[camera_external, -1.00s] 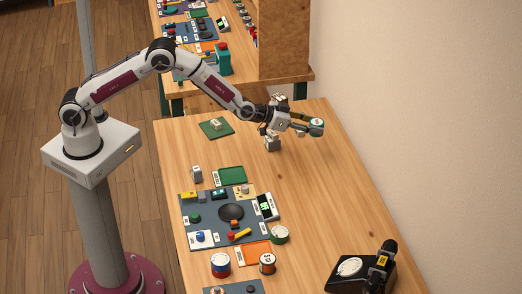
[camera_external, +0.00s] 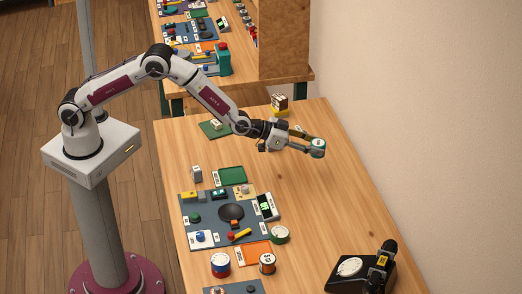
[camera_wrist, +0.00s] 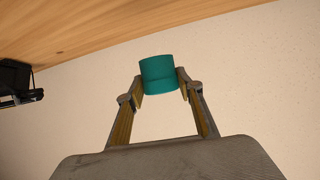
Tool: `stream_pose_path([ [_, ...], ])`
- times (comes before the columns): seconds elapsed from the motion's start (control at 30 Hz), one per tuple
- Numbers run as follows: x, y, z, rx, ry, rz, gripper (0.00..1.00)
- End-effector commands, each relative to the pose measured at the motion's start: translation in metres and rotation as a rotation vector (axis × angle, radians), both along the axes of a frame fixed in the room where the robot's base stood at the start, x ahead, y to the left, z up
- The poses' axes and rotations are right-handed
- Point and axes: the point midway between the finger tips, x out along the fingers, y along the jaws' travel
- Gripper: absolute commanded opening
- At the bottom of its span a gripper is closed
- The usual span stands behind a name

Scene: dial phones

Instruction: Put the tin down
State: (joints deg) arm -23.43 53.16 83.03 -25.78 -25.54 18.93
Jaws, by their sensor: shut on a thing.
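The tin (camera_external: 318,147) is a small teal cylinder with a pale top, held above the right part of the wooden table (camera_external: 310,200). My gripper (camera_external: 314,149) is shut on it, with one finger on each side. In the wrist view the teal tin (camera_wrist: 158,74) sits between the tips of my gripper (camera_wrist: 160,86), and nothing shows under it but the wall and table behind. The gap between tin and table cannot be judged exactly.
A black dial phone (camera_external: 361,273) stands at the front right. A dark blue mat (camera_external: 210,222) with several small parts lies at the left. A green tray (camera_external: 231,176) and an orange tray (camera_external: 254,254) flank it. The table's middle right is clear.

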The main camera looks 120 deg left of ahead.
Motion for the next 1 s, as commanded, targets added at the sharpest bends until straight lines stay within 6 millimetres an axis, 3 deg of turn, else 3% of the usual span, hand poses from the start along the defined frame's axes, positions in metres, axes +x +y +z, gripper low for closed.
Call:
stream_pose_path([
  [0.2, 0.009, -0.020, 0.001, 0.001, -0.001, -0.026, 0.13],
  [0.6, 0.009, -0.020, -0.002, 0.000, 0.000, -0.027, 0.13],
  [1.0, 0.009, -0.020, -0.049, -0.001, 0.002, -0.027, 0.13],
])
